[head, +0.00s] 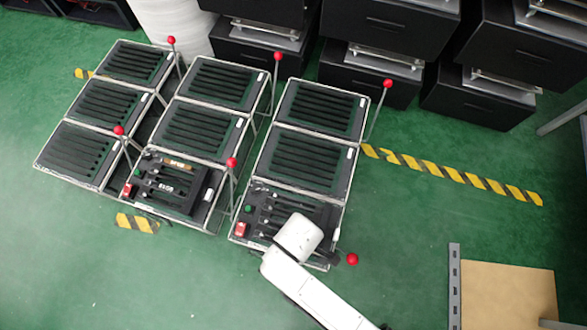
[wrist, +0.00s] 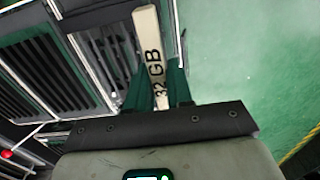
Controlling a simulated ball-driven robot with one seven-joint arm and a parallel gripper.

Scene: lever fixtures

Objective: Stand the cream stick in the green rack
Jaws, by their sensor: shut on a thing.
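In the head view my white arm reaches over the front of the right-hand fixture and hides my gripper and the stick. I cannot pick out with certainty which part is the green rack.
Dark slotted fixtures (head: 310,155) in metal frames stand in three rows, with several red-knobbed levers (head: 387,84) rising beside them. Black cabinets (head: 389,32) line the back. A tan board (head: 507,292) lies at the lower right.

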